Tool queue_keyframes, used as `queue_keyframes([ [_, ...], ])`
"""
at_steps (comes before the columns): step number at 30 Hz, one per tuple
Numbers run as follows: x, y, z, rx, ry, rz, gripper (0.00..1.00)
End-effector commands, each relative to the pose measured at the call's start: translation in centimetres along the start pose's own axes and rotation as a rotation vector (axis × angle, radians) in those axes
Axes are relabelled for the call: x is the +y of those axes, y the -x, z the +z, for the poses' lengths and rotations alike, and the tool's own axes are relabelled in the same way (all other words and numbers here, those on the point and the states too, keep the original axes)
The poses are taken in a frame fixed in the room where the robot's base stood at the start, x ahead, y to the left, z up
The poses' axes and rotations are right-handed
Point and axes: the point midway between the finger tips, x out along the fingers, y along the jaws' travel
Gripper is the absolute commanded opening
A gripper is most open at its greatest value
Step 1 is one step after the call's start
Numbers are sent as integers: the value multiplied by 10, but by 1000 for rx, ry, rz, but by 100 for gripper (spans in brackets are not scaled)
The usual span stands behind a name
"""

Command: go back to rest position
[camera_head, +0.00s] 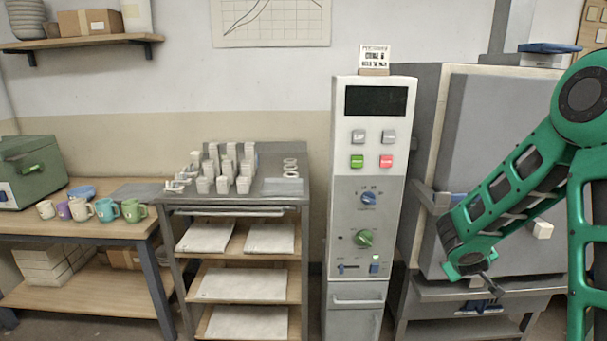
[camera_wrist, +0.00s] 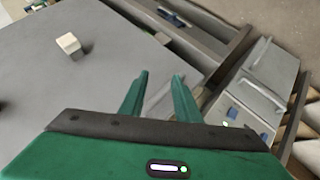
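My gripper shows in the wrist view (camera_wrist: 160,85) with two green fingers apart and nothing between them, so it is open and empty. In the head view my green arm reaches in from the right, and my gripper (camera_head: 488,284) is at its lower end, in front of the grey kiln (camera_head: 500,130). Its fingers are too small to make out clearly there. In the wrist view the kiln's grey face (camera_wrist: 60,100) fills the left, with a pale block (camera_wrist: 69,44) on it.
A control panel (camera_head: 366,180) with a dark display and coloured buttons stands left of the kiln. A shelf rack (camera_head: 240,200) holds white pieces on top. A wooden table (camera_head: 80,225) with several mugs is at the left. A low ledge (camera_head: 480,290) runs below the kiln.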

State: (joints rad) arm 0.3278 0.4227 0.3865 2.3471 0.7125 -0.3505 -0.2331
Motion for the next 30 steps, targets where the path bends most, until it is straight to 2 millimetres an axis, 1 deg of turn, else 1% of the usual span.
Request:
queue_keyframes([
  [1, 16, 13, 10, -40, -32, 5, 30],
  [3, 31, 29, 27, -106, -80, 1, 30],
  [5, 43, 45, 43, -161, -121, -6, 30],
  [6, 49, 56, 52, -196, -150, -12, 30],
  [8, 58, 73, 68, -249, -195, -23, 30],
  [9, 62, 85, 79, -284, -225, -32, 30],
  [11, 68, 103, 94, -335, -273, -48, 30],
  [13, 72, 126, 112, -393, -327, -73, 30],
  [16, 74, 160, 136, -471, -405, -115, 30],
  [20, 69, 206, 166, -568, -501, -186, 30],
  [24, 57, 257, 196, -663, -591, -281, 30],
  [27, 46, 289, 213, -721, -638, -351, 30],
  [30, 38, 314, 225, -765, -669, -409, 30],
])
